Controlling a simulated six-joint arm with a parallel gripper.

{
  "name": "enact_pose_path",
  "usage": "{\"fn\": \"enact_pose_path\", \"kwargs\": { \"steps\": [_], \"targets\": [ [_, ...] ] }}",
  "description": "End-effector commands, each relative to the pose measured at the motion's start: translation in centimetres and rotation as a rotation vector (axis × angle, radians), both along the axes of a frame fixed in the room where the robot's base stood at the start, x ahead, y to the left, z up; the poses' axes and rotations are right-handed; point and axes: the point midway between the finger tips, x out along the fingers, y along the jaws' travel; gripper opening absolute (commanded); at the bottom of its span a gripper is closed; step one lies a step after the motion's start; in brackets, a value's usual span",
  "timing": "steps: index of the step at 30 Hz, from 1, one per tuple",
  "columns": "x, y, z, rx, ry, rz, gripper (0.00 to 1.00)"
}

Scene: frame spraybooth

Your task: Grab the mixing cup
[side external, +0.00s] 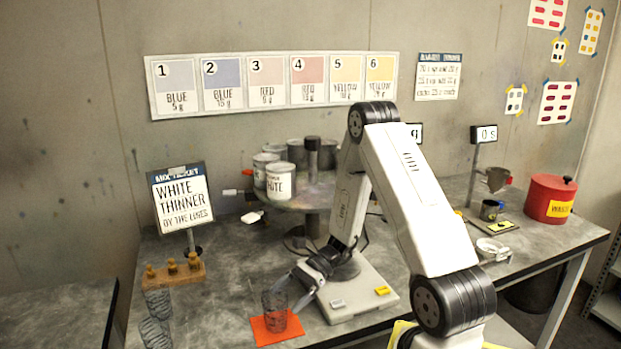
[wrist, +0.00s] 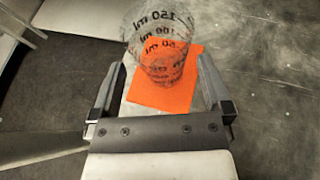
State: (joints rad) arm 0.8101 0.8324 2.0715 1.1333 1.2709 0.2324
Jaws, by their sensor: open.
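The mixing cup (side external: 274,312) is clear with dark markings and stands on an orange mat (side external: 262,333) near the front of the table. In the wrist view the cup (wrist: 155,40) shows its "150 ml" and "100 ml" marks, with the orange mat (wrist: 172,95) under it. My gripper (side external: 291,295) is beside the cup on its right in the side view. In the wrist view my gripper (wrist: 163,85) is open, its fingers apart. The cup appears ahead of and between the finger lines. Nothing is held.
Stacked clear cups (side external: 156,318) and a wooden block with brass weights (side external: 174,273) lie to the left. A mix ticket sign (side external: 181,200) reads "White, Thinner". A round stand (side external: 310,190) with paint cans is behind. A red waste bin (side external: 550,199) is at right.

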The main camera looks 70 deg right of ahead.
Motion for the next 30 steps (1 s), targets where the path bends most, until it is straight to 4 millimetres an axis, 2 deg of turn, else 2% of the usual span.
{"fn": "enact_pose_path", "kwargs": {
  "steps": [11, 28, 30],
  "targets": [
    [1.7, 3.2, -1.6, 0.001, 0.003, 0.002, 1.00],
    [1.8, 3.4, -1.6, 0.000, 0.002, 0.001, 1.00],
    [1.8, 3.4, -1.6, 0.000, 0.002, 0.001, 0.78]
  ]
}}
